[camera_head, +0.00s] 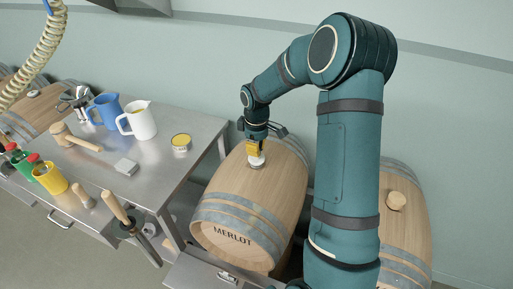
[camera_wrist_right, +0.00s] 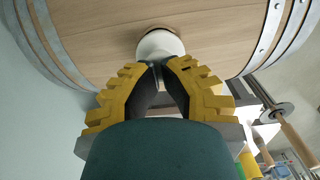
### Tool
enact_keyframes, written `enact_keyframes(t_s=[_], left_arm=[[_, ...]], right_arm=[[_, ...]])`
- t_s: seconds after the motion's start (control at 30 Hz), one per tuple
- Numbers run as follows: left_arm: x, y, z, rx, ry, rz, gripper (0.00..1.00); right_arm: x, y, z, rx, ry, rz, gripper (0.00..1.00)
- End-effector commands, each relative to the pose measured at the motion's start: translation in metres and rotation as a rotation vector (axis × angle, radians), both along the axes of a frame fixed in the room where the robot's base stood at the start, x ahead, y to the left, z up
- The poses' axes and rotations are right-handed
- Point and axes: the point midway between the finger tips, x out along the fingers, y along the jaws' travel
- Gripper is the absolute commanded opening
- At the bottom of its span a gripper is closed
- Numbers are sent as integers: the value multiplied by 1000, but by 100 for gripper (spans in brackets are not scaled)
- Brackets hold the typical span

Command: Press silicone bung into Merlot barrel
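The Merlot barrel (camera_head: 230,222) lies on its side, with "MERLOT" on its end facing the front. The white bung (camera_head: 257,161) is at the top of its curved side; in the right wrist view (camera_wrist_right: 160,43) it stands out from the wood, its lower part hidden. My right gripper (camera_head: 254,151), with yellow fingers, points down right over the bung. In the right wrist view its fingertips (camera_wrist_right: 160,66) are together at the bung's near side, with the bung wider than the tips. Whether they touch it is hard to tell. My left gripper is not in view.
A hose (camera_head: 38,58) hangs upper left.

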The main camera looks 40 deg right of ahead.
Motion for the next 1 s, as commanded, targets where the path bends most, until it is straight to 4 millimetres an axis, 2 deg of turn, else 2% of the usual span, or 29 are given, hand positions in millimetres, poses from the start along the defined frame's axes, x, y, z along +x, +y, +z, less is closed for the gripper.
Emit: enact_keyframes(t_s=[1.0], left_arm=[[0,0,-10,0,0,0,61]], right_arm=[[-1,0,-16,2,3,0,0]])
